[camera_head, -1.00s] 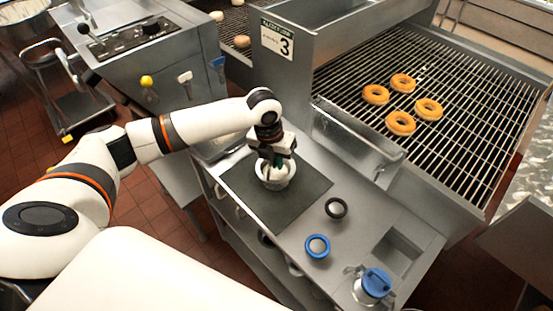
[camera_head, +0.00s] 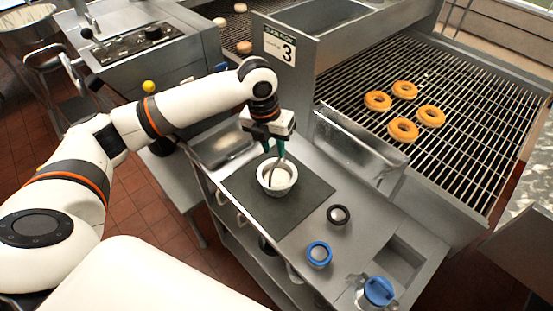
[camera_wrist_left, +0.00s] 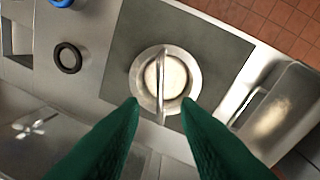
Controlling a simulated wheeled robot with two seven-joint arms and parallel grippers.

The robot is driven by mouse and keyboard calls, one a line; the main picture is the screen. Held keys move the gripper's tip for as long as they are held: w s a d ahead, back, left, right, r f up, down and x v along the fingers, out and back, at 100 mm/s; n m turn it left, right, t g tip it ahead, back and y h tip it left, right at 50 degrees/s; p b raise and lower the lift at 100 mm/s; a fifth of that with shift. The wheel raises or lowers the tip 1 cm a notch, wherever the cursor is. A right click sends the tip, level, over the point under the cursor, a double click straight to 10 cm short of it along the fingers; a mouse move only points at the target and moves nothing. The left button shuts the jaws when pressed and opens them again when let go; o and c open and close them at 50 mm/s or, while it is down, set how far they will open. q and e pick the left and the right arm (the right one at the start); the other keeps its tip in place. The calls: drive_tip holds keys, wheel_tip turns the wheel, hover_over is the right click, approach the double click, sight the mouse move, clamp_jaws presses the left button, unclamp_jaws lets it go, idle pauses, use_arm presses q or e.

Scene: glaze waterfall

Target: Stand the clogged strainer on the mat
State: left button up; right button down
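The strainer (camera_head: 277,180) is a pale round cup standing upright on the dark mat (camera_head: 240,186). In the left wrist view the strainer (camera_wrist_left: 148,75) has a metal rim, a pale filling inside and a thin bail handle across its top. The mat (camera_wrist_left: 215,45) shows around it. My left gripper (camera_head: 272,160) is over the strainer, pointing down. In the left wrist view its green fingers (camera_wrist_left: 160,104) are spread apart on either side of the handle, with nothing clamped between them. My right gripper is not in view.
A black ring (camera_head: 338,214) and a blue ring (camera_head: 319,253) lie on the steel counter beside the mat. A blue-lidded container (camera_head: 378,291) stands at the front end. An empty metal tray (camera_head: 222,147) is behind the mat. Donuts (camera_head: 403,130) lie on the wire rack at right.

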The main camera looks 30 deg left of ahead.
use_arm(q)
drive_tip(key=shift+s+a+r, duration=0.1)
drive_tip(key=shift+r, duration=0.8)
drive_tip(key=shift+s+a+r, duration=0.1)
drive_tip(key=shift+r, duration=0.75)
